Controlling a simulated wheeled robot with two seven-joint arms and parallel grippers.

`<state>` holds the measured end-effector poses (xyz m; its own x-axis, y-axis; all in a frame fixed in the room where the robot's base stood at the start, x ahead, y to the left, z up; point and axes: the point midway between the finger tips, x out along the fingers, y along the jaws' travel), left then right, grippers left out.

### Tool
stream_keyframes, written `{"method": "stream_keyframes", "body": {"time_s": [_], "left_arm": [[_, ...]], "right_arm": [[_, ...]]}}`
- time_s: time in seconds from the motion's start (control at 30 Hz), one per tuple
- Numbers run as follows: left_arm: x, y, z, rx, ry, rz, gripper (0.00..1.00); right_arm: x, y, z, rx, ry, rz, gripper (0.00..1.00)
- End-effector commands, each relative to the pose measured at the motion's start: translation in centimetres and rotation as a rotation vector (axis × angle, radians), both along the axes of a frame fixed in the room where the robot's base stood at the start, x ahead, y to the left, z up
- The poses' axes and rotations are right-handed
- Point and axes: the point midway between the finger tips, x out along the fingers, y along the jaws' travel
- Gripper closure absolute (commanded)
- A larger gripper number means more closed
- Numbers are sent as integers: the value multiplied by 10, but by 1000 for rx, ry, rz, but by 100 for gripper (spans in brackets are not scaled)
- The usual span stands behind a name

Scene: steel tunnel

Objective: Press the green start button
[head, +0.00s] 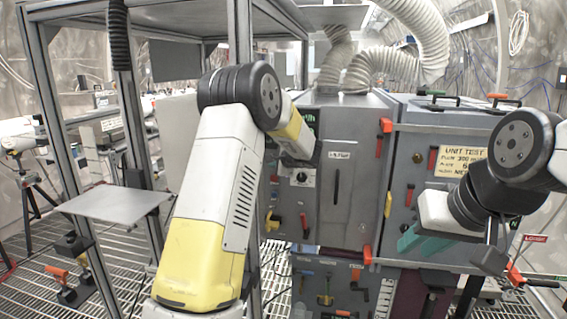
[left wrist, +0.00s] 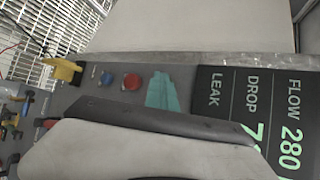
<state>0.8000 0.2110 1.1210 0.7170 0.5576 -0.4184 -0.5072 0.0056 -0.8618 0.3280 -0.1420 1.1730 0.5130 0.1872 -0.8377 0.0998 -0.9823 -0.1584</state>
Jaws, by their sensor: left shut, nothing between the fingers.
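No green start button shows in either view; part of the control panel is hidden behind my left gripper and wrist. In the left wrist view my left gripper (left wrist: 162,92) shows as teal fingertips, shut and empty, in front of the grey panel. They lie between a red button (left wrist: 131,82) and a dark display (left wrist: 245,105) reading FLOW, DROP and LEAK. Whether they touch the panel I cannot tell. In the head view my left wrist reaches the upper left of the grey cabinet (head: 350,205), hiding the fingers. My right gripper (head: 422,241), with teal fingers, hangs before the right cabinet.
A blue button (left wrist: 106,79) and a yellow knob (left wrist: 62,72) sit beyond the red button. The cabinet front carries a dial (head: 300,177) and orange-red latches (head: 386,126). A metal frame post (head: 243,40) stands left of the cabinet. A flat plate (head: 115,205) is at left.

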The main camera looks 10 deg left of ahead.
Motion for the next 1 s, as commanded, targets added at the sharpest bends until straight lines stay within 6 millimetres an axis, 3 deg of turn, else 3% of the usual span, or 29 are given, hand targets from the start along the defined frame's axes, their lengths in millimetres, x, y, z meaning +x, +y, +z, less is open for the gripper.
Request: {"method": "stream_keyframes", "body": {"time_s": [0.23, 0.73, 1.0], "left_arm": [[-3, 0, 0, 0, -1, 0, 100], [-52, 2, 0, 0, 1, 0, 100], [-60, 2, 0, 0, -1, 1, 100]], "right_arm": [[0, 0, 0, 0, 0, 0, 71], [0, 0, 0, 0, 0, 0, 71], [0, 0, 0, 0, 0, 0, 71]]}}
